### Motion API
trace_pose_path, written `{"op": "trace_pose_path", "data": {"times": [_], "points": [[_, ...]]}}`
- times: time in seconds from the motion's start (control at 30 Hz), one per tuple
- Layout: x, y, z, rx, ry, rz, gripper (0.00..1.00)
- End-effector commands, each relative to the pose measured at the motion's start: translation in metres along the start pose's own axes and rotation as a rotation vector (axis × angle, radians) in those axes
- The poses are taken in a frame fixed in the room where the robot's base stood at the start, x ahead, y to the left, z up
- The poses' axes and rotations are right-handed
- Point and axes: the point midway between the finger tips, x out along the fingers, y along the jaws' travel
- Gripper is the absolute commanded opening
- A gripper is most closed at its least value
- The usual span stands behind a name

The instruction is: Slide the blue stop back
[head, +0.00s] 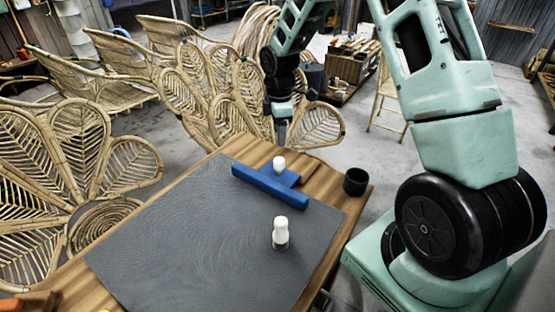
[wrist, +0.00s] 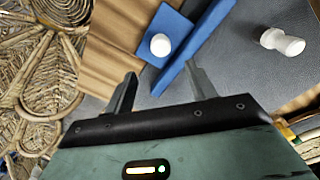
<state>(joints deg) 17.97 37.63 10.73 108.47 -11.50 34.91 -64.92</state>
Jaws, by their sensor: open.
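The blue stop (head: 270,188) lies near the far edge of the grey mat on the wooden table. It is a long bar with a flat plate behind it, and a white knob (head: 279,163) stands on the plate. In the wrist view the blue stop (wrist: 205,45) is ahead of my fingers, its white knob (wrist: 160,45) roughly in line with the gap between them. My gripper (wrist: 162,80) is open and empty. In the head view my gripper (head: 281,140) hangs just beyond the stop's knob, apart from it.
A white peg (head: 281,230) stands on the grey mat (head: 190,240), in front of the stop. A dark cup (head: 355,181) sits at the table's right corner. Rattan chairs (head: 225,95) stand close behind the table and at left. Most of the mat is clear.

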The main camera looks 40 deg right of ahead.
Motion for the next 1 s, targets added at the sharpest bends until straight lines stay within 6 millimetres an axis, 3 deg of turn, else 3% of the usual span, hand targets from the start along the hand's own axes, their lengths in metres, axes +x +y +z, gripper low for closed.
{"op": "trace_pose_path", "data": {"times": [0.3, 0.5, 0.7, 1.0], "points": [[0.067, -0.001, -0.001, -0.002, -0.002, -0.004, 0.56], [0.099, -0.001, 0.000, -0.001, -0.001, -0.003, 0.56], [0.115, 0.000, -0.001, -0.001, 0.000, 0.001, 0.56], [0.117, -0.001, -0.001, 0.000, 0.000, 0.001, 0.56]]}}
